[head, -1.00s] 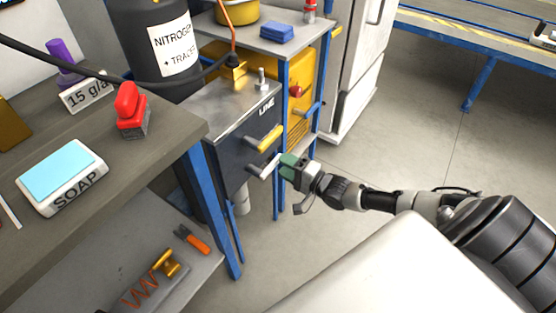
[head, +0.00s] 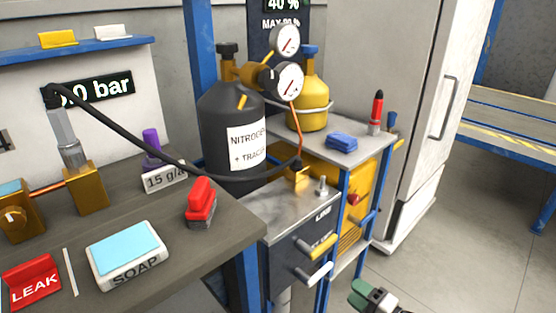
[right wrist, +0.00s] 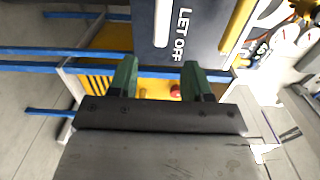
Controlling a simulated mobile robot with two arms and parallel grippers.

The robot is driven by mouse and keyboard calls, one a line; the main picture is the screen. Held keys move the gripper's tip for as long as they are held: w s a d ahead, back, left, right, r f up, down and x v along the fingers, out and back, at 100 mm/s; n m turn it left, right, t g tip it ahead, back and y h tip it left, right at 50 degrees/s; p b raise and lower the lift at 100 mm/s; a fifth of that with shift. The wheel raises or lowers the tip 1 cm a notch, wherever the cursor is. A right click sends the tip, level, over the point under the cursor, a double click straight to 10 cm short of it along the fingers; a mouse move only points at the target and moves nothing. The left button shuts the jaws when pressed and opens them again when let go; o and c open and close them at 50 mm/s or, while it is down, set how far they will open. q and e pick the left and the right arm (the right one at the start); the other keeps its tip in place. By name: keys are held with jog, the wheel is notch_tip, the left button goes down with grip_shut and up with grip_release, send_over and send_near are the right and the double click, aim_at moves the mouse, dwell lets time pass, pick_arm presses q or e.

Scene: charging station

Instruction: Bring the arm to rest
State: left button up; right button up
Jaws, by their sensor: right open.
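My right gripper (head: 374,297) shows at the bottom edge of the head view, its green fingertips just right of and below the charging cabinet's handles. In the right wrist view its two green fingers (right wrist: 156,80) are spread apart with nothing between them. The dark cabinet panel (right wrist: 190,30), marked "LET OFF", lies beyond the fingers, with a pale handle (right wrist: 163,22) and a yellow handle (right wrist: 238,25) on it. In the head view the yellow handle (head: 316,247) is above the white handle (head: 314,274). Most of my right arm is out of the head view. My left gripper is not in view.
A workbench (head: 215,243) at left holds a soap box (head: 128,255), a red brush (head: 201,204) and a red LEAK sign (head: 33,283). A black nitrogen cylinder (head: 231,125) stands behind the cabinet. A white fridge (head: 420,120) is at right. The floor (head: 455,255) at right is clear.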

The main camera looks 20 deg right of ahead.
jog(key=shift+a, duration=0.1)
